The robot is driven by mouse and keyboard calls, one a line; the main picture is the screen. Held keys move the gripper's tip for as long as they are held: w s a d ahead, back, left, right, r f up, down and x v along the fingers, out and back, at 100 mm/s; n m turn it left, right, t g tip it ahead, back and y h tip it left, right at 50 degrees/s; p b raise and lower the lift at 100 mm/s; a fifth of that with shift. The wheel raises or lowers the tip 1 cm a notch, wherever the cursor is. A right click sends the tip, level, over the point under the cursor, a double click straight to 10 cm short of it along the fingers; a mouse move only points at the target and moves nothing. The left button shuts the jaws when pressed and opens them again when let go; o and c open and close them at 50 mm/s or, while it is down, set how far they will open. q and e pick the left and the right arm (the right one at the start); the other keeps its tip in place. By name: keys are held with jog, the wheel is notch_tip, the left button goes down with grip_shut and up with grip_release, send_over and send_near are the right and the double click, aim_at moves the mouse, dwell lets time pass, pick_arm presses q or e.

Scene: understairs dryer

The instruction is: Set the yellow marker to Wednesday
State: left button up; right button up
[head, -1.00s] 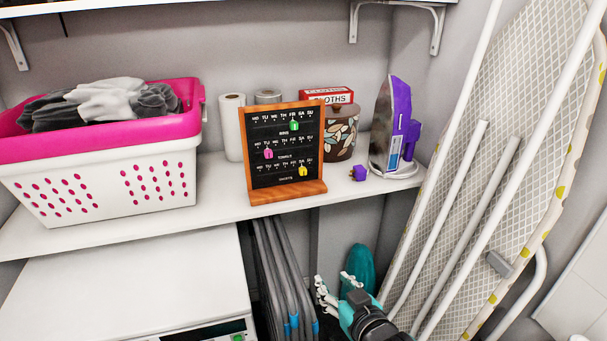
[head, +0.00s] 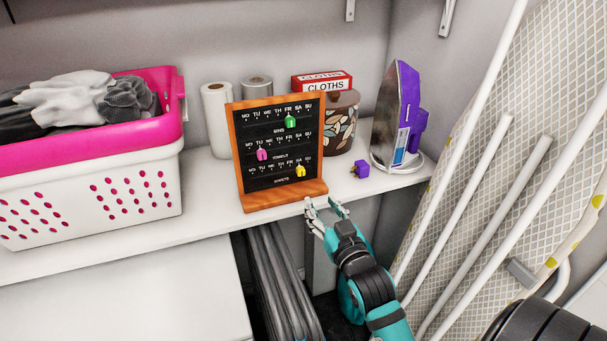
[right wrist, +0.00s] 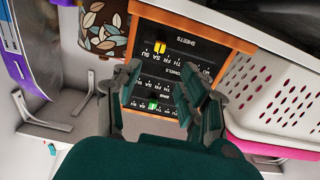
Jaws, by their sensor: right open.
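The day board (head: 276,199), a black panel in an orange wooden frame, stands upright on the white shelf. It has three rows of day letters. The yellow marker (head: 300,171) hangs in the bottom row, at about SA. It also shows in the upside-down right wrist view (right wrist: 160,47), in the row labelled SHEETS. The green marker (head: 291,121) is in the top row near FR, and the pink marker (head: 262,154) is in the middle row near TU. My right gripper (head: 326,207) is open and empty, in front of the board's lower right corner, apart from the yellow marker.
A pink and white laundry basket (head: 130,205) stands left of the board. Paper rolls (head: 216,119), a patterned pot (head: 341,132) and a cloths box (head: 322,80) stand behind it. A purple iron (head: 405,105) is to the right. An ironing board (head: 490,185) leans at the right.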

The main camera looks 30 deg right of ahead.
send_near(302, 175)
jog(key=p+x, duration=0.1)
jog(key=x, duration=0.7)
jog(key=shift+r, duration=0.1)
jog(key=shift+w+d, duration=0.1)
jog(key=shift+w, duration=0.25)
grip_shut()
pick_arm(q)
jog(key=shift+w+r, duration=0.8)
jog(key=shift+r, duration=0.05)
jog(key=shift+w, duration=0.1)
